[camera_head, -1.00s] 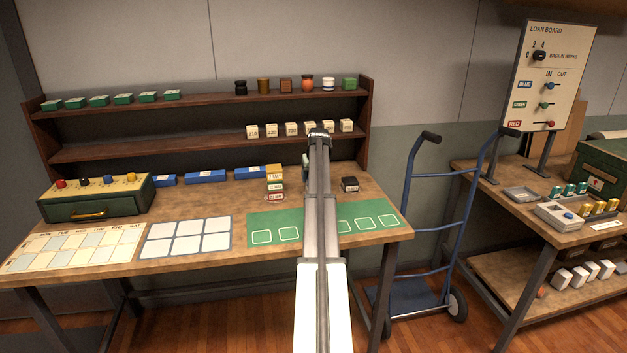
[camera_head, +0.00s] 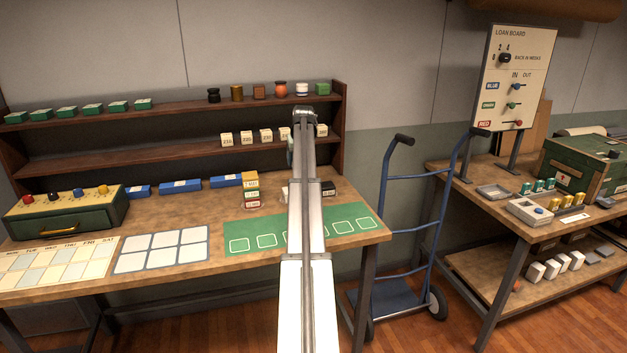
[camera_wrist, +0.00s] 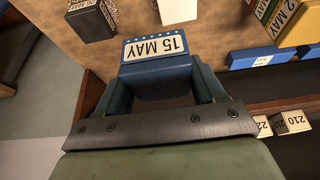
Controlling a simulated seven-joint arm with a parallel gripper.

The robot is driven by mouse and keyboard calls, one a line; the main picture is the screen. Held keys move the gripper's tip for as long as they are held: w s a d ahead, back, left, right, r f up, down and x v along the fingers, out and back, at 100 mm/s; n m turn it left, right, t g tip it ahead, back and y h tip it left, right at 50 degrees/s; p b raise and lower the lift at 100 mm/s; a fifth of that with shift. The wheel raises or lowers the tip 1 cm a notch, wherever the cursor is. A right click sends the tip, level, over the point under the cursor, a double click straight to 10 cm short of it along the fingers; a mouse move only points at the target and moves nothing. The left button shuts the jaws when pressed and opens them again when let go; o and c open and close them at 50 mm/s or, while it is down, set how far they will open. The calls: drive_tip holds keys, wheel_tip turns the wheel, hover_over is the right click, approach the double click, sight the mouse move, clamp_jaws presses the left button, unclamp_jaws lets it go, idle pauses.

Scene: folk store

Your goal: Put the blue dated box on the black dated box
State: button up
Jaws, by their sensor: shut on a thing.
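In the wrist view, my gripper (camera_wrist: 158,88) is shut on the blue dated box (camera_wrist: 155,66), whose white label reads 15 MAY. The black dated box (camera_wrist: 90,22) sits on the wooden bench at the upper left of that view, apart from the held box. In the head view, the black dated box (camera_head: 328,188) stands just right of my arm, behind the green mat. My arm hides the held blue box and most of my gripper there.
A stack of yellow, green and red dated boxes (camera_head: 251,190) stands left of my arm. A white object (camera_wrist: 178,10) lies between it and the black box. Blue blocks (camera_head: 180,186) line the bench's back. The shelf (camera_head: 90,160) rises behind; the green mat (camera_head: 235,234) lies in front.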

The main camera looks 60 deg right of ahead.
drive_tip(key=m, duration=0.1)
hover_over(325, 182)
drive_tip(key=s+a, duration=0.2)
drive_tip(key=a, duration=0.1)
drive_tip(key=shift+d+n, duration=0.6)
drive_tip(key=shift+d, duration=0.2)
drive_tip(key=shift+w+f, duration=0.15)
drive_tip(key=shift+f, duration=2.3)
drive_tip(key=shift+w+f, duration=0.1)
drive_tip(key=shift+f, duration=2.3)
drive_tip(key=o, duration=1.1)
drive_tip(key=shift+f, duration=0.1)
drive_tip(key=v, duration=1.2)
drive_tip(key=shift+d, duration=0.15)
